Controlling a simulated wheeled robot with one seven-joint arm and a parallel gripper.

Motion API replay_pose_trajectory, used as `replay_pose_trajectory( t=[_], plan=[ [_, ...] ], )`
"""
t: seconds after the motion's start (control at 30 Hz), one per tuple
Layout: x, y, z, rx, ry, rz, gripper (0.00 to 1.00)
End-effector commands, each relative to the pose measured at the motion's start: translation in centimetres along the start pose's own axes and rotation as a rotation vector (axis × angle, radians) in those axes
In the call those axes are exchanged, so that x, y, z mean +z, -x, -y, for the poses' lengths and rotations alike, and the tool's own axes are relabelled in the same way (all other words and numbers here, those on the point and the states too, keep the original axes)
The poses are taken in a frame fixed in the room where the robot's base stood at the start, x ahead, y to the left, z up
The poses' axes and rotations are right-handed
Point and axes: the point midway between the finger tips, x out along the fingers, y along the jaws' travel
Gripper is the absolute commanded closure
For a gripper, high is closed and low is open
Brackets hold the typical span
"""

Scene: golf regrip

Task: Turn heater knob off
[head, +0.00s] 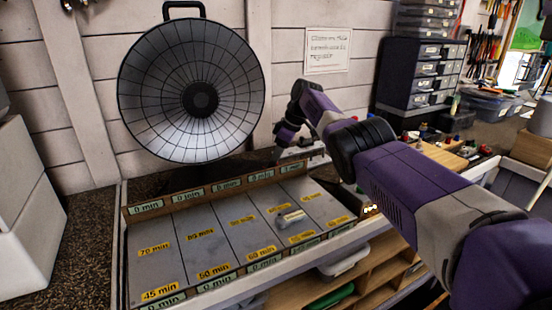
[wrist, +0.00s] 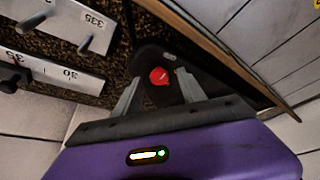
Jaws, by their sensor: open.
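The heater is a large round dish with a wire guard (head: 190,90), standing at the back against the wall in the head view. Its red knob (wrist: 159,76) sits on a black base (wrist: 178,60) in the wrist view. The knob does not show in the head view. My gripper (wrist: 160,73) is open, with one pale finger on each side of the knob. I cannot tell whether either finger touches it. In the head view my gripper (head: 285,150) is low beside the dish's right edge, its fingertips hard to make out.
A grey sorting tray (head: 190,240) with yellow minute labels lies in front of the heater, holding a small pale item (head: 290,217). Metal strips with pegs (wrist: 75,25) show at left in the wrist view. A brown board edge (wrist: 215,45) runs close on the right.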

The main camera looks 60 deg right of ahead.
Motion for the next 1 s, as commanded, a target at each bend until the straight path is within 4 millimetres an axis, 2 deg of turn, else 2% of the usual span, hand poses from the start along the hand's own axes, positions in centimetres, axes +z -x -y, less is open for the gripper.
replay_pose_trajectory(
  t=[0.17,0.6,0.73,1.0],
  plan=[
    [0.0,0.9,-0.1,0.002,0.0,-0.002,0.52],
    [0.0,7.0,-0.1,0.001,0.0,-0.001,0.52],
    [0.0,7.7,0.0,0.001,0.001,-0.001,0.52],
    [0.0,7.8,0.0,0.0,0.0,0.0,0.52]
  ],
)
